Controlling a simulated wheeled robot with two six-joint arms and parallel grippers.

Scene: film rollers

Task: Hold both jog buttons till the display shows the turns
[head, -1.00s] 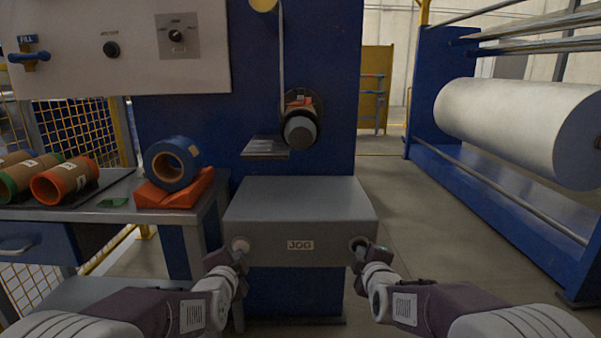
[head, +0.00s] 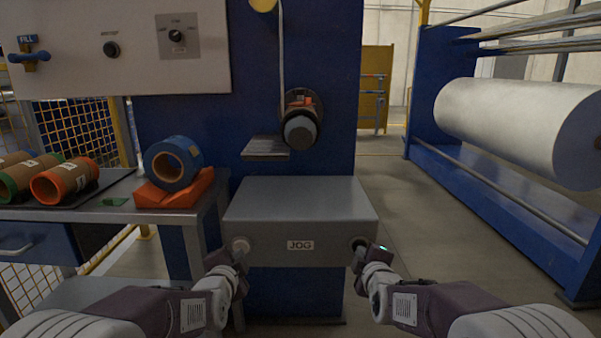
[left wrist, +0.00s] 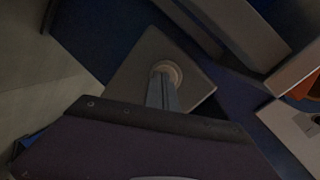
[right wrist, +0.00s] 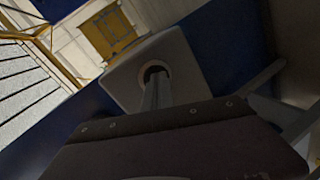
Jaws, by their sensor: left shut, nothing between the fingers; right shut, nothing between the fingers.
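A grey box with a JOG label (head: 300,245) has a jog button at each end of its front face. My left gripper (head: 239,257) is shut and empty, its tips at the left jog button (head: 239,244). In the left wrist view the tips meet that button's pale round face (left wrist: 170,69). My right gripper (head: 359,257) is shut and empty, its tips at the right jog button (head: 360,242). In the right wrist view the tips reach into a pale ring (right wrist: 155,68) with a dark inside. How far either button is pressed cannot be told. I cannot make out a display.
A roller (head: 301,122) with an orange patch sits above the box, beside a small plate (head: 265,149). A bench (head: 110,213) at left holds a blue roll (head: 173,163) on an orange stand and several coloured tubes. A large white roll (head: 515,125) is at right.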

